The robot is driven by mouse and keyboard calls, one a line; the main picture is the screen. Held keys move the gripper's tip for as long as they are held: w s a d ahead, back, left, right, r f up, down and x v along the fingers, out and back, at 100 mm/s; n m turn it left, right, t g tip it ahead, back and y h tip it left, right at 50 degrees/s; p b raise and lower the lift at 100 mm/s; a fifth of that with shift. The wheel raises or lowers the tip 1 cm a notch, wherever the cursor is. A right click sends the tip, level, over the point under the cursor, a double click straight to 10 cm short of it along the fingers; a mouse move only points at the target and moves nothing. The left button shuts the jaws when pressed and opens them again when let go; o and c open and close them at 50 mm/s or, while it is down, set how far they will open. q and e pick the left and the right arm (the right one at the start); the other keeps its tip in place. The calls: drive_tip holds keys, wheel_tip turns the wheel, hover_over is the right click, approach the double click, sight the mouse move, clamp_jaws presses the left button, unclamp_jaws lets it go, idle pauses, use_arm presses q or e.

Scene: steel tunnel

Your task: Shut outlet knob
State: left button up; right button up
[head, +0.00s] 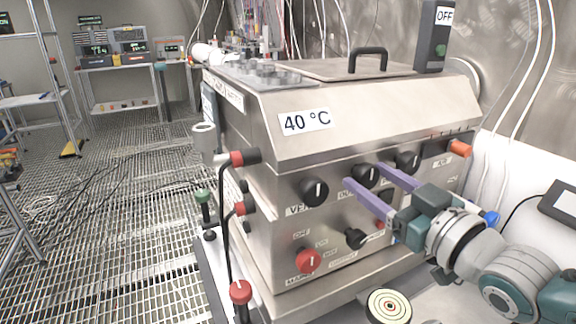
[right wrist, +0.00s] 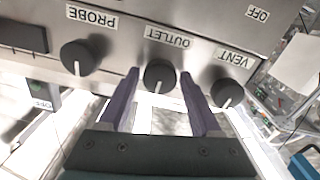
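The outlet knob (head: 365,175) is a round black knob with a white mark, on the front of the steel machine. It also shows in the right wrist view (right wrist: 158,73), by the upside-down OUTLET label. My right gripper (head: 363,176) is open, with its purple fingers pointing at the panel. In the right wrist view its fingertips (right wrist: 158,78) lie on either side of the outlet knob, with a gap on both sides. I cannot tell how far the tips reach past the knob's face. My left gripper is in neither view.
The vent knob (head: 314,191) and the probe knob (head: 407,160) flank the outlet knob closely. Below are a red knob (head: 308,261) and a black fitting (head: 355,238). Red-handled valves (head: 244,157) stick out at the machine's left side. Grated floor lies open to the left.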

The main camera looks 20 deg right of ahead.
drive_tip(key=shift+o, duration=1.1)
drive_tip(key=shift+s, duration=0.1)
drive_tip(key=s, duration=0.9)
drive_tip(key=shift+s+d, duration=0.35)
drive_tip(key=shift+d, duration=0.05)
